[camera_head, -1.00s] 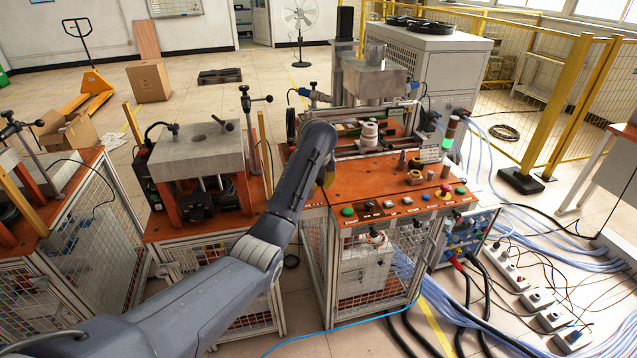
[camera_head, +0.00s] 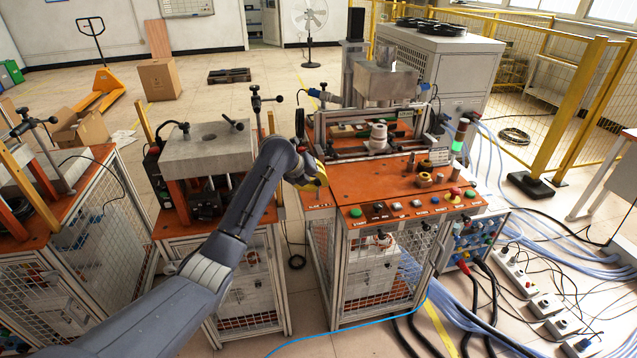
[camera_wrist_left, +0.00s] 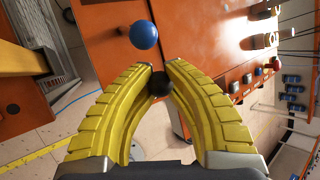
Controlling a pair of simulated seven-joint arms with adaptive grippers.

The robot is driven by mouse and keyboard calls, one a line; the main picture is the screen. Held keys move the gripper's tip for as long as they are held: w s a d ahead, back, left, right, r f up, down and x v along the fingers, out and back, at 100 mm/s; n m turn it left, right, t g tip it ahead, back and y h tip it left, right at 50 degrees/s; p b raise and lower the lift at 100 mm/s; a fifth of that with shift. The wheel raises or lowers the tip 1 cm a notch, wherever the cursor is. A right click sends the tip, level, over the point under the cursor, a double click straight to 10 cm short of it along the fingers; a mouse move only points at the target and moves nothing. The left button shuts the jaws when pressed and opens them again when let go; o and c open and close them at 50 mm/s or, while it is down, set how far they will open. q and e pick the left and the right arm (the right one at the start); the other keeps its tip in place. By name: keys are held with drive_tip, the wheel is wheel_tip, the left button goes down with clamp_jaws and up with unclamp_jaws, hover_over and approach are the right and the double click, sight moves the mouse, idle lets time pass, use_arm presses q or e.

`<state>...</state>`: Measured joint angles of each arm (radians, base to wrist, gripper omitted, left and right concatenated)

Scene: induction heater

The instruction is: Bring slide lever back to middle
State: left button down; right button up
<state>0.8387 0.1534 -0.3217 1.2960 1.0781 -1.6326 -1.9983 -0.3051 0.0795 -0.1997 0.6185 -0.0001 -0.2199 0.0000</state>
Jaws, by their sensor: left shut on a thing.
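In the left wrist view, the yellow fingers of my left gripper (camera_wrist_left: 158,70) close around a small black ball knob (camera_wrist_left: 160,84), which looks like the end of the slide lever. The lever's shaft is hidden. In the head view, my left gripper (camera_head: 318,177) is at the left edge of the orange-topped induction heater bench (camera_head: 365,180), and the knob is hidden there. A blue ball knob (camera_wrist_left: 144,34) stands just beyond the fingertips in the wrist view, apart from them. My right gripper is in neither view.
A row of push buttons (camera_head: 405,205) runs along the bench's front edge. A white coil-like part (camera_head: 378,137) stands behind on the bench. A second press station (camera_head: 208,150) is left of my arm, with a narrow gap between the benches.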

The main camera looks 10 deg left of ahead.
use_arm(q)
drive_tip(key=shift+w+a+r, duration=0.1)
drive_tip(key=shift+a+r, duration=0.05)
drive_tip(key=shift+r, duration=0.1)
drive_tip(key=c, duration=1.9)
unclamp_jaws()
drive_tip(key=o, duration=0.8)
drive_tip(key=shift+f, duration=0.2)
drive_tip(key=shift+c, duration=0.2)
drive_tip(key=v, duration=1.2)
